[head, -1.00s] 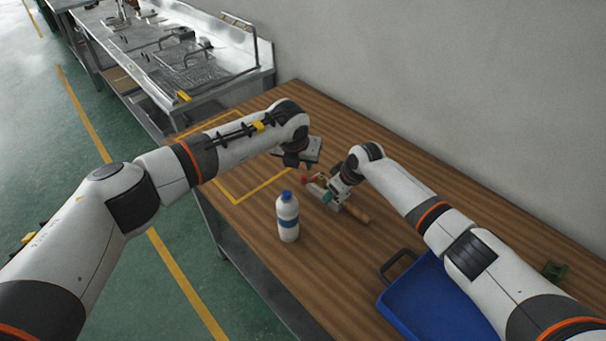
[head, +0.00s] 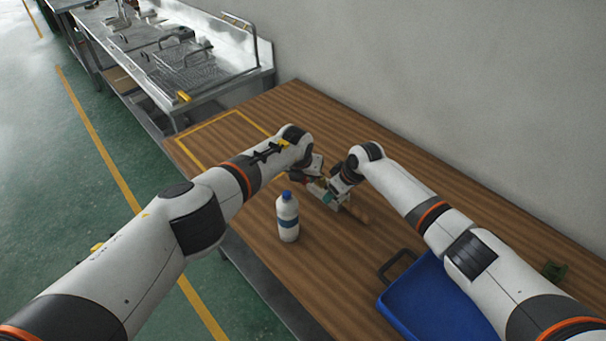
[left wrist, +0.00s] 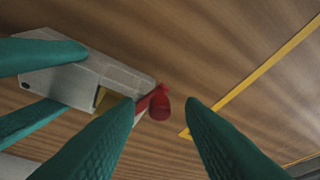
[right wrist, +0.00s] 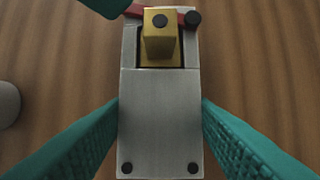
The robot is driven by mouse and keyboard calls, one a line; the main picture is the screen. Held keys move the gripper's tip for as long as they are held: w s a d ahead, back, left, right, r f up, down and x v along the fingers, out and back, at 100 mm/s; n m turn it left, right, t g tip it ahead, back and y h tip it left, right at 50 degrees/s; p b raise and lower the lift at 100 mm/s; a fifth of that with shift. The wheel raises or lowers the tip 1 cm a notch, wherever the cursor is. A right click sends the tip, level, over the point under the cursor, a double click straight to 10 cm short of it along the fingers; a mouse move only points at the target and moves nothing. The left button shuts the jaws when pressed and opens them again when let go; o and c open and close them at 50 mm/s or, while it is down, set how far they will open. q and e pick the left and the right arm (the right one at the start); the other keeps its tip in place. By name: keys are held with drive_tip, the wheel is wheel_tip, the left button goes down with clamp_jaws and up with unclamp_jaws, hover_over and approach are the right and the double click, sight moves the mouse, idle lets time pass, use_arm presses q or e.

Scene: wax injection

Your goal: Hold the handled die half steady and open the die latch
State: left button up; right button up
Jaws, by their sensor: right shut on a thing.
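The die is a grey metal block (right wrist: 160,115) with a brass piece (right wrist: 160,45) set in one end. It lies on the table, and its brown handle (head: 357,214) points to the lower right in the head view. My right gripper (right wrist: 160,101) is shut on the block, one teal finger on each side. A red latch lever (right wrist: 131,10) with a dark pivot crosses the brass end. Its red knob (left wrist: 160,106) shows between the fingers of my left gripper (left wrist: 161,101). The left fingers are open, with gaps to the knob on both sides.
A white bottle with a blue cap (head: 288,217) stands close in front of the die. A blue tray (head: 420,292) is on the right under my right arm. A yellow outline (head: 207,123) marks clear table at the back left.

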use_arm(q)
drive_tip(key=shift+c, duration=0.3)
clamp_jaws()
drive_tip(key=shift+w+a+m+h, duration=0.2)
drive_tip(key=shift+w+m+h, duration=0.15)
drive_tip(key=shift+m, duration=0.45)
drive_tip(key=shift+o, duration=0.3)
unclamp_jaws()
drive_tip(key=shift+r, duration=0.1)
